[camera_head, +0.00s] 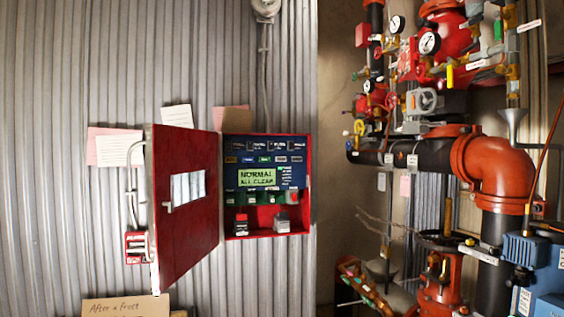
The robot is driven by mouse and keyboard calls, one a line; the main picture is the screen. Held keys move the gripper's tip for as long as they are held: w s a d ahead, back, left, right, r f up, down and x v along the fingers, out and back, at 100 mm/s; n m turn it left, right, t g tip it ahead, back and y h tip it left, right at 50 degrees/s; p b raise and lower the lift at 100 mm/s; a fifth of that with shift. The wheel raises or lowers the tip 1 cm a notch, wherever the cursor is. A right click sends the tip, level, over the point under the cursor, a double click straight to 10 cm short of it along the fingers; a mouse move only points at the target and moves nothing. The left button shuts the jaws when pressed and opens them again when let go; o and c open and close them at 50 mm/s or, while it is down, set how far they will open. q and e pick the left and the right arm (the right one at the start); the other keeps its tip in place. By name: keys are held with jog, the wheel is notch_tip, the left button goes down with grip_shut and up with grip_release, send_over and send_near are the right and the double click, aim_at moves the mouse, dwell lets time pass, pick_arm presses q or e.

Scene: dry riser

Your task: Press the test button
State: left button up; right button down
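A red alarm cabinet (306,209) is mounted on the corrugated metal wall. Its red door (184,233) stands open to the left. Inside is a dark blue control panel (230,178) with a lit green display (257,178) reading "NORMAL ALL CLEAR". Rows of small labelled controls (264,159) sit above the display, and several small green and dark controls (252,198) sit below it. The labels are too small to read, so I cannot tell which one is the test button. Neither of my grippers is in view.
Red and black pipework (497,160) with gauges and valves fills the right side. A blue machine (555,265) stands at the lower right. A small red box (136,246) is on the wall left of the door. A cardboard sign (126,307) reads "After a frost". The space before the cabinet looks clear.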

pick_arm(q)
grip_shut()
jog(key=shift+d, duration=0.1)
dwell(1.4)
